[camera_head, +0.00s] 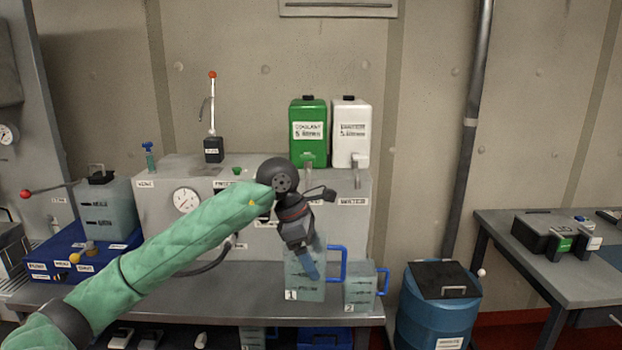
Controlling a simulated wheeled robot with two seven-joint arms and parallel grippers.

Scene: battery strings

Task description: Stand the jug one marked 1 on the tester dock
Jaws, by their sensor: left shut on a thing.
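Jug one (291,283), clear with a blue handle (344,263) on its right and a label marked 1, is upright at the middle of the grey bench. I cannot tell whether its base touches the bench. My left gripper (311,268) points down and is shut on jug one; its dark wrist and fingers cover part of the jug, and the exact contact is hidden. I cannot tell which fixture is the tester dock. My right gripper is not in view.
A jug marked 2 (357,296) stands close on the right. A grey machine (160,215) with a gauge is behind, with green (309,148) and white (350,125) containers. A blue drum (437,318) stands right of the bench.

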